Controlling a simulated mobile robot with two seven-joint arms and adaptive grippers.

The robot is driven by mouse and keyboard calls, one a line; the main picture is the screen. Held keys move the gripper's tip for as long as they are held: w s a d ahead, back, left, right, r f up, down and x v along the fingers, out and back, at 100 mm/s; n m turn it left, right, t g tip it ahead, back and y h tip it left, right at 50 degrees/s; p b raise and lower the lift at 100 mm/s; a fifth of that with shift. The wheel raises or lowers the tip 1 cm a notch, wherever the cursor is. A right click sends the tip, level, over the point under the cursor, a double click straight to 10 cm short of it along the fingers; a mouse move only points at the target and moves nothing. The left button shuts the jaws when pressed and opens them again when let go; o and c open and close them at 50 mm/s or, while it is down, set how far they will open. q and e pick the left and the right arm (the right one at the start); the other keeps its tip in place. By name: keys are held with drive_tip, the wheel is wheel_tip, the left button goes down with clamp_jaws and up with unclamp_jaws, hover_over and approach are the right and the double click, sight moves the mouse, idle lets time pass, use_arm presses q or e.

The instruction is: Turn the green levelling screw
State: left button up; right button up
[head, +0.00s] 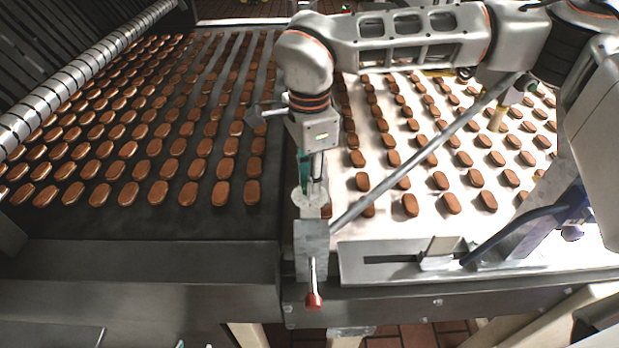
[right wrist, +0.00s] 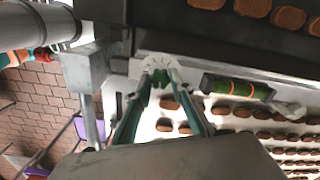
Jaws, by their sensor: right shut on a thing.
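The green levelling screw (right wrist: 160,79) shows in small part between the fingertips of my right gripper (right wrist: 160,82), at the white marked dial (right wrist: 153,64). The fingers close on it from both sides and hide most of it. In the head view my right gripper (head: 313,188) points down at the same dial (head: 299,203), on the divider between the two belts. The screw itself is hard to make out there. My left gripper does not show in either view.
A grey block (head: 312,240) with a red-tipped lever (head: 313,300) stands just in front of the dial. A slanted metal rod (head: 425,152) crosses the white belt at right. Rows of brown biscuits lie on both belts. A green cylinder with orange bands (right wrist: 237,88) lies near the dial.

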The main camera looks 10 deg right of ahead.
drive_tip(key=shift+s+f, duration=0.15)
drive_tip(key=shift+f, duration=0.1)
clamp_jaws()
drive_tip(key=o, duration=1.1)
unclamp_jaws()
drive_tip(key=shift+r, duration=0.15)
wheel_tip(320, 180, up, 12)
